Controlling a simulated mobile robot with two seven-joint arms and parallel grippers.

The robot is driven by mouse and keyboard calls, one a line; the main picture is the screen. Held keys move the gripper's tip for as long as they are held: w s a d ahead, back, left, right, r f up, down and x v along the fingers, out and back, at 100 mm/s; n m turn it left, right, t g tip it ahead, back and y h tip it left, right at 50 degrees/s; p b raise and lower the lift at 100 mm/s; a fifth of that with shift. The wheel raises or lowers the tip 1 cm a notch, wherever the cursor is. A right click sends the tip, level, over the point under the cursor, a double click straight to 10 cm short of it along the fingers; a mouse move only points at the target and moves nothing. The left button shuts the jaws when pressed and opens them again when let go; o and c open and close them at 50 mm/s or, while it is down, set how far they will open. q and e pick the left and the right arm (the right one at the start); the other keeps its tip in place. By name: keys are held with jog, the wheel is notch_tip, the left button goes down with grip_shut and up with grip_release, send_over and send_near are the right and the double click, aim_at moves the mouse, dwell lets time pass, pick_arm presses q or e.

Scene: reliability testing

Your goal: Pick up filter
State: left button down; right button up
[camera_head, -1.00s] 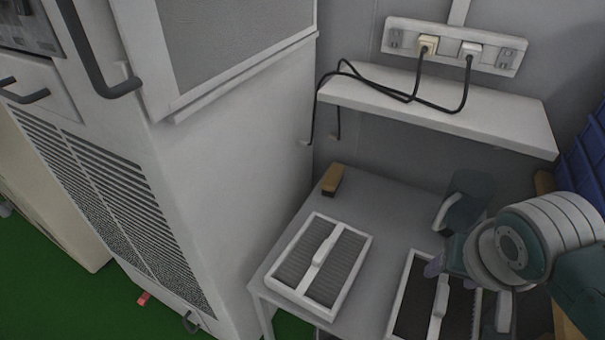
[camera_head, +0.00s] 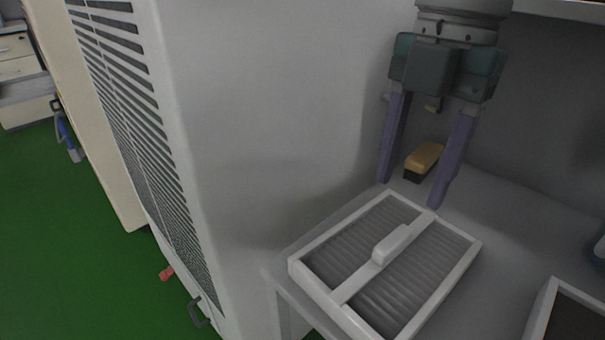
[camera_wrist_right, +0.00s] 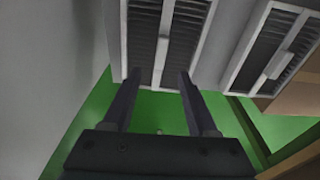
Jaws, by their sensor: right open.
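A filter (camera_head: 385,292) with grey pleats, a white frame and a raised white handle on its middle bar lies flat on the grey table. A second filter (camera_head: 572,322) is cut off at the lower right corner. My right gripper (camera_head: 410,195) hangs over the table near the back edge of the first filter, fingers apart and empty. In the right wrist view, the fingers overlap the edge of a pleated filter (camera_wrist_right: 141,50), and another filter (camera_wrist_right: 275,58) with its handle lies to the right. Contact cannot be told. My left gripper is not in view.
A yellow-topped brush-like block (camera_head: 424,158) sits on the table (camera_head: 510,215) behind the fingers. A tall white cabinet (camera_head: 265,120) with a slatted vent stands on the left, close to the table. Green floor (camera_head: 60,240) shows at the far left.

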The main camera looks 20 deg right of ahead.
aim_at(395, 238)
jog(key=f, duration=0.1)
jog(key=f+b, duration=0.1)
jog(key=shift+s+a+f, duration=0.1)
jog(key=shift+a+f, duration=0.1)
jog(key=shift+f, duration=0.2)
notch_tip(395, 238, down, 5)
jog(key=b, duration=0.3)
jog(key=shift+s+f, duration=0.1)
jog(key=shift+c, duration=0.3)
jog(key=c, duration=0.6)
grip_shut()
